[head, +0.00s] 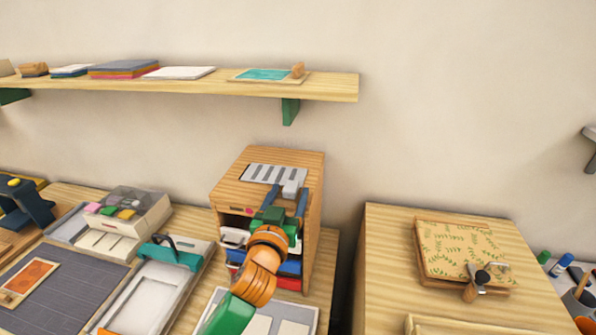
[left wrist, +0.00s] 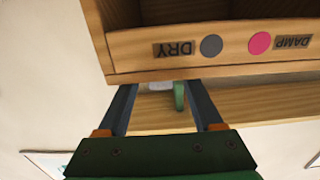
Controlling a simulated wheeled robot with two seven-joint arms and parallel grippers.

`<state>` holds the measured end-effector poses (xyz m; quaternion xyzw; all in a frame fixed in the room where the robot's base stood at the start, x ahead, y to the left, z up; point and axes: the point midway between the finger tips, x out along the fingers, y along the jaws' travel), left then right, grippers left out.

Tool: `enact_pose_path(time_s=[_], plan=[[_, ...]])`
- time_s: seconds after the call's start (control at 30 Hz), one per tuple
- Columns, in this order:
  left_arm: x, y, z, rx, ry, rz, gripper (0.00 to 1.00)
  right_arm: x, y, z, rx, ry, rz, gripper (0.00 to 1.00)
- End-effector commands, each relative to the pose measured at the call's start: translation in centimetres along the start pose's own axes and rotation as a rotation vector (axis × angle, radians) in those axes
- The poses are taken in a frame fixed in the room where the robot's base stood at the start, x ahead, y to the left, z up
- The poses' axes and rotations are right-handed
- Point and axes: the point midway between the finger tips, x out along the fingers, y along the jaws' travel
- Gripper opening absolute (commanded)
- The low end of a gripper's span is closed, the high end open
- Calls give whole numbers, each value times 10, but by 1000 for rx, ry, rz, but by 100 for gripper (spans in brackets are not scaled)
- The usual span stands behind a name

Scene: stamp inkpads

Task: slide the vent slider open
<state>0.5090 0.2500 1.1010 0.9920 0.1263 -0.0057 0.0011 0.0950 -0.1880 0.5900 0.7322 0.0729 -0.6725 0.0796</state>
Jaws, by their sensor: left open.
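The wooden cabinet (head: 230,190) stands at the middle of the bench in the head view. A grey slotted vent plate (head: 262,173) is set in its top, with a light grey slider block (head: 291,188) at the plate's front right. My left gripper (head: 288,193) is open at the cabinet's front top edge, its dark fingers on either side of the block. Contact cannot be told. In the left wrist view, the open fingers (left wrist: 162,92) reach past the cabinet's front rail (left wrist: 220,66), which shows upside down. A sliver of the block (left wrist: 160,86) shows between them. My right gripper is not in view.
The rail has a grey dot (left wrist: 211,45) by DRY and a pink dot (left wrist: 259,43) by DAMP. A wall shelf (head: 200,84) hangs behind. Trays and a box of inkpads (head: 125,212) lie left. A higher wooden surface (head: 385,245) with a patterned board (head: 460,250) stands right.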

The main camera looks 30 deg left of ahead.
Motion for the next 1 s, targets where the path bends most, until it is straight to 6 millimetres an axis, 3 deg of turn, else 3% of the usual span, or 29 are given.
enact_pose_path(time_s=[0.4,0.77,1.0], plan=[[60,0,-1,2,-2,-1,68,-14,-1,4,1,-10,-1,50],[67,0,1,1,-2,-1,68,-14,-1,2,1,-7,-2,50],[67,0,1,1,-3,-1,5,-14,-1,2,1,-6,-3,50]])
